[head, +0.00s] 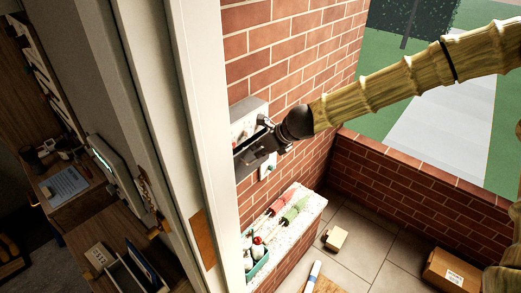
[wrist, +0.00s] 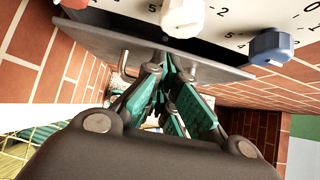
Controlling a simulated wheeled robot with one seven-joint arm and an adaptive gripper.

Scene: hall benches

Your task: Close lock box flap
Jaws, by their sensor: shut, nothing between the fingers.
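The lock box (head: 245,117) is a light grey box on the brick wall, beside the white door frame. In the wrist view its pale face (wrist: 225,18) carries numbers and white, blue and red knobs. The flap (wrist: 105,42) is a dark grey plate that sticks out from below this face, so it stands open. My gripper (head: 252,158) is at the box, and its fingers (wrist: 165,75) are shut and empty at the flap's near edge. I cannot tell whether they touch the flap. The fingers and my wrist hide part of the box and flap.
The white door frame (head: 195,130) stands close on the left. Below is a pale ledge (head: 305,210) with a teal tray (head: 259,268) and red and green rolled items. Cardboard boxes (head: 453,268) lie on the tiled floor. Space to the right of the box is open.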

